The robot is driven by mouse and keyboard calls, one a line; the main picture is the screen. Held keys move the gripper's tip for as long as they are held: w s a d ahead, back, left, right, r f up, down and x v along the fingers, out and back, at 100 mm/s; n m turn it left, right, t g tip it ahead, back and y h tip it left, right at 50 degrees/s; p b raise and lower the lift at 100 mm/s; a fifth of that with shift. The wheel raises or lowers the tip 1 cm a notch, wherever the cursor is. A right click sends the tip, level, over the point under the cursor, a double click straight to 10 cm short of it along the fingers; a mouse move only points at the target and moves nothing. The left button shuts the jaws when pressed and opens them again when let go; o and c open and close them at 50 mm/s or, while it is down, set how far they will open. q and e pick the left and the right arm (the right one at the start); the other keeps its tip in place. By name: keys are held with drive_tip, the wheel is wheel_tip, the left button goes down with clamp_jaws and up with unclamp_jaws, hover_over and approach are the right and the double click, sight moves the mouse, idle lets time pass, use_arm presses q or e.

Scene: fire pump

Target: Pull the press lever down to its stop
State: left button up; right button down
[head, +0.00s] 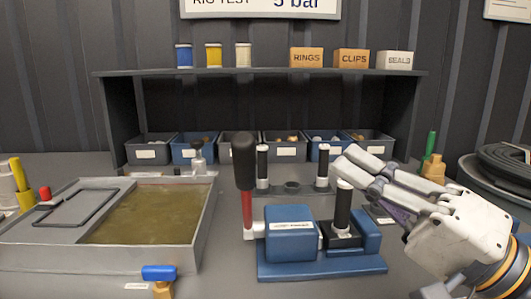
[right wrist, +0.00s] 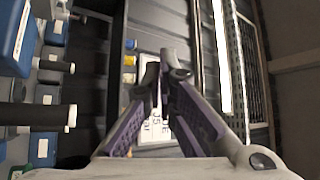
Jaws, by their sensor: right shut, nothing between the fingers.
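The press lever (head: 244,165) stands upright in the head view, with a thick black grip on a red shaft. Its foot meets the left side of a blue pump block (head: 290,235) on a blue base plate. A black cylinder with a white top (head: 342,212) stands at the right end of this pump. My right gripper (head: 347,167) is shut and empty. Its fingertips are near that white top, to the right of the lever and apart from it; contact with the top cannot be told. The shut fingers also show in the right wrist view (right wrist: 163,72). My left gripper is out of view.
A metal tank (head: 205,225) of murky liquid is left of the pump, with a blue-handled valve (head: 159,273) in front. A rack with two black-and-white cylinders (head: 262,167) stands behind the pump. Bins line the back under a shelf (head: 260,73). A coiled hose (head: 505,165) lies right.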

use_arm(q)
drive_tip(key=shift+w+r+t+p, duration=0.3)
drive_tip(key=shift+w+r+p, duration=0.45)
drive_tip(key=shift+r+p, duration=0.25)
use_arm(e)
drive_tip(key=w+a+r, duration=0.1)
drive_tip(key=w+a, duration=0.1)
drive_tip(key=a, duration=0.6)
drive_tip(key=shift+w+a+r, duration=0.2)
drive_tip(key=shift+a+r, duration=0.1)
drive_tip(key=shift+r, duration=0.1)
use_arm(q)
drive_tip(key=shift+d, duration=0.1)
